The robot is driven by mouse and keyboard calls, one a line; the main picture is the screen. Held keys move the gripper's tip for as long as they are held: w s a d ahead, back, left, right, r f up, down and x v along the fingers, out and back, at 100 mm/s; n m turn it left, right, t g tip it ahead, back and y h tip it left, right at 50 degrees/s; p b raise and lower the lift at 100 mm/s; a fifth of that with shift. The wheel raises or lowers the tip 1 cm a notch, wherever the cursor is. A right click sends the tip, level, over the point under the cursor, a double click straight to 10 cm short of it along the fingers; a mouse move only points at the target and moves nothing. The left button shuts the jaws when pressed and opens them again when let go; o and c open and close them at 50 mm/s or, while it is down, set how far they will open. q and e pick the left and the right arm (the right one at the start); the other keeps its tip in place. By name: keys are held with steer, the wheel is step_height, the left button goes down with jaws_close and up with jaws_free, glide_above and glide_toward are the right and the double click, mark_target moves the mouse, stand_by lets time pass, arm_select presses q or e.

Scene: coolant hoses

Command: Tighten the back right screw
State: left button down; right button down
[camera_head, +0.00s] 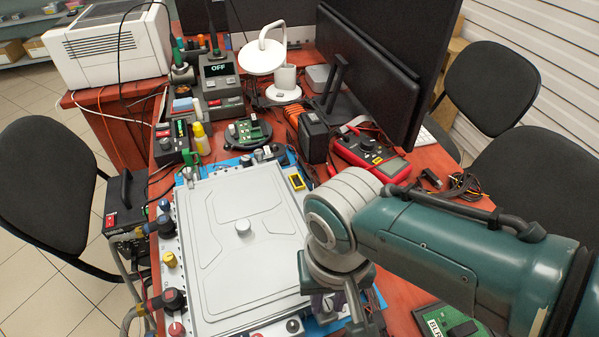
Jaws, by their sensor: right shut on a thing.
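A grey metal case with a flat cover (215,275) lies on a blue mat in the front middle. A round knob (243,227) stands on the cover's centre. Small dark and grey fittings (260,155) line its back right corner; I cannot tell which is the back right screw. My right gripper (350,312) points down beside the case's right edge, towards its front. Its fingers are partly hidden under my wrist. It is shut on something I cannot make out. My left gripper is not in view.
A red multimeter (370,157), black monitors (370,75) and a black box (313,137) stand behind my right arm. A green circuit board (455,322) lies at the front right. Hoses and knobs (172,298) crowd the case's left side.

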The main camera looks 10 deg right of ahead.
mark_target(327, 304)
stand_by(0.3)
steer(key=c, duration=0.7)
jaws_free()
step_height(327, 304, up, 10)
steer(key=p, duration=0.5)
steer(key=shift+p, duration=0.3)
